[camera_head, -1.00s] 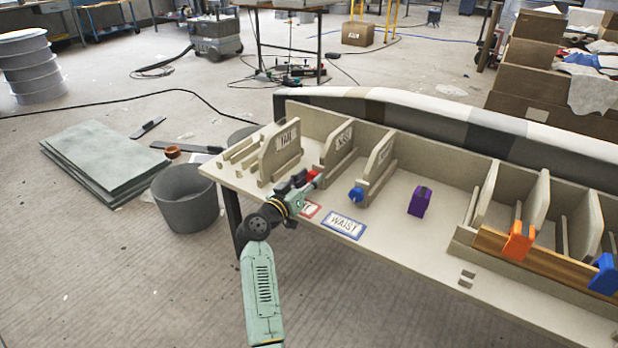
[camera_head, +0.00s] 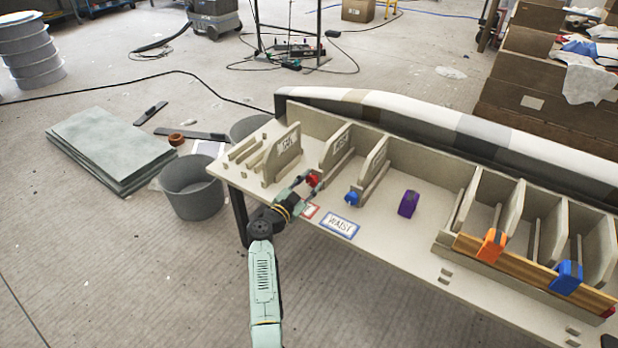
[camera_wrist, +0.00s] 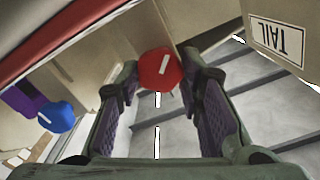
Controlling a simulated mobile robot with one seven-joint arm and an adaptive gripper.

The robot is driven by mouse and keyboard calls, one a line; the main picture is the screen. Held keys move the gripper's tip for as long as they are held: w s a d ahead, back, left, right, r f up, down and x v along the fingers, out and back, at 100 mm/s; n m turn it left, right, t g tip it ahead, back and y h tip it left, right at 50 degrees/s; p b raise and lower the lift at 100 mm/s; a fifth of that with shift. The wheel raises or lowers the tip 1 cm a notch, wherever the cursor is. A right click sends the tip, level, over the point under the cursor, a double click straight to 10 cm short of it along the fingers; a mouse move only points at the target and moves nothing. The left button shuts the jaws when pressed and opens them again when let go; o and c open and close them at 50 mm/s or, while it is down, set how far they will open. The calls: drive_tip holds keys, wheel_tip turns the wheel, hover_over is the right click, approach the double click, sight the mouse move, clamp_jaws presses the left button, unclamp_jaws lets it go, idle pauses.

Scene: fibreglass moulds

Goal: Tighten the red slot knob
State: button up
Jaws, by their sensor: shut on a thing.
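The red slot knob (camera_wrist: 161,69) is a round red knob with a white line across its face. It stands at the front end of a divider and shows in the head view (camera_head: 313,180). My gripper (camera_wrist: 163,75) has its fingers on both sides of the knob, shut on it. The white line slants in the wrist view. The knob's stem and thread are hidden. In the head view my gripper (camera_head: 309,184) reaches over the table's front edge to the knob.
A blue knob (camera_head: 352,198) sits on the neighbouring divider, right of the red one. A divider labelled "TAIL" (camera_wrist: 280,38) stands close by. Orange (camera_head: 491,245) and blue clamps (camera_head: 567,277) are at the right.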

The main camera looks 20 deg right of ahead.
drive_tip(key=m+p, duration=0.1)
drive_tip(key=m, duration=0.8)
drive_tip(key=m+b, duration=0.1)
drive_tip(key=m, duration=0.2)
drive_tip(key=shift+f+m, duration=0.2)
drive_tip(key=shift+m, duration=0.2)
drive_tip(key=m+b, duration=0.3)
drive_tip(key=m, duration=0.3)
drive_tip(key=shift+f, duration=0.15)
drive_tip(key=m+b, duration=0.4)
drive_tip(key=m, duration=0.2)
drive_tip(key=shift+f+m, duration=0.1)
drive_tip(key=shift+m, duration=0.3)
drive_tip(key=m+b, duration=0.4)
drive_tip(key=m, duration=0.1)
drive_tip(key=shift+w, duration=0.1)
drive_tip(key=m+b, duration=0.5)
drive_tip(key=shift+a+f, duration=0.1)
drive_tip(key=m+b, duration=0.5)
drive_tip(key=b, duration=0.1)
drive_tip(key=shift+w+r+m+b, duration=0.1)
drive_tip(key=shift+r+m+b, duration=0.15)
drive_tip(key=shift+m+b, duration=1)
drive_tip(key=shift+r+m, duration=0.1)
drive_tip(key=shift+m, duration=0.15)
